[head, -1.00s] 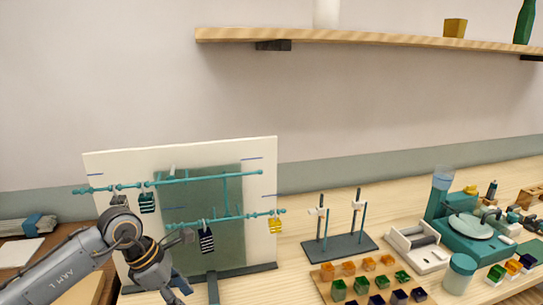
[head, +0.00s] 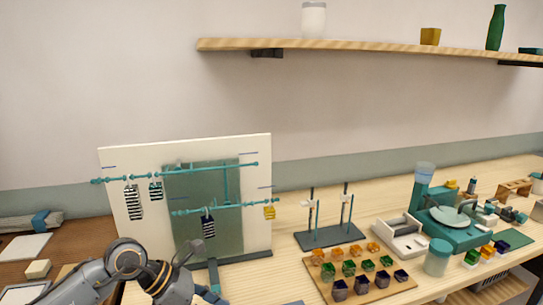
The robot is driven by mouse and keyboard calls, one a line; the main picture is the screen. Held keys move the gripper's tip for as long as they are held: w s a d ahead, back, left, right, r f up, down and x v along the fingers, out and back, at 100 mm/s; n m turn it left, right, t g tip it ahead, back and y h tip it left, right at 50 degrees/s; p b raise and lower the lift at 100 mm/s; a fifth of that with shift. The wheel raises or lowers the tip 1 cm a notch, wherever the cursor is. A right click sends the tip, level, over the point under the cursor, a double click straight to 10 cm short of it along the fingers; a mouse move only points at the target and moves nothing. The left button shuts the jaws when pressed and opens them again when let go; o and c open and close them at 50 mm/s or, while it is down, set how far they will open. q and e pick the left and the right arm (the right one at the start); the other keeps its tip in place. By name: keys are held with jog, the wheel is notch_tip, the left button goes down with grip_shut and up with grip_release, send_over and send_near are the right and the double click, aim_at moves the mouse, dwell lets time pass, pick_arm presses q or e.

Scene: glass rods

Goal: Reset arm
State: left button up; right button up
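My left arm comes in from the lower left, in front of the white board (head: 122,165). My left gripper (head: 203,278) is low in the head view, near the board's foot and partly cut off by the lower edge. Its fingers are too unclear to tell open from shut. Teal glass rods (head: 215,169) run across the board at two heights. Two black-and-white striped pieces (head: 134,202) hang from the upper rod at the left. A dark striped piece (head: 208,226) and a yellow piece (head: 269,213) hang from the lower rod. My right gripper is not in view.
A dark stand with two posts (head: 330,237) is right of the board. A wooden tray (head: 326,279) holds several coloured cubes. A wooden shelf (head: 370,45) hangs above.

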pick_arm(q)
jog(key=s+d+r+n+t+h, duration=0.3)
jog(key=d+r+n+h, duration=0.3)
jog(key=d+r+h, duration=0.4)
notch_tip(320, 180, up, 4)
jog(key=w+a+n+t, duration=0.1)
jog(key=n+t, duration=0.6)
jog(key=n, duration=0.1)
jog(key=w+a+f+n+t+y, duration=0.1)
jog(key=a+f+n+t+y, duration=0.2)
jog(key=a+f+n+y, duration=0.75)
jog(key=a+f+n+t+y, duration=0.25)
jog(key=a+n+y, duration=0.4)
jog(key=n, duration=0.95)
jog(key=s+a+f+n+g+y, duration=0.25)
jog(key=s+f+n+g, duration=0.35)
jog(key=s+f, duration=0.5)
jog(key=s+f+n+g+h, duration=0.1)
jog(key=s+f+g, duration=0.3)
jog(key=s, duration=0.3)
jog(key=s+f+n+g, duration=0.1)
jog(key=s+f+g, duration=0.3)
jog(key=s, duration=0.3)
notch_tip(320, 180, down, 25)
jog(key=d, duration=0.1)
jog(key=s+a+f+g, duration=0.2)
jog(key=s+a+f, duration=0.1)
jog(key=s+f, duration=1.4)
jog(key=shift+s+f, duration=0.2)
jog(key=shift+s, duration=0.2)
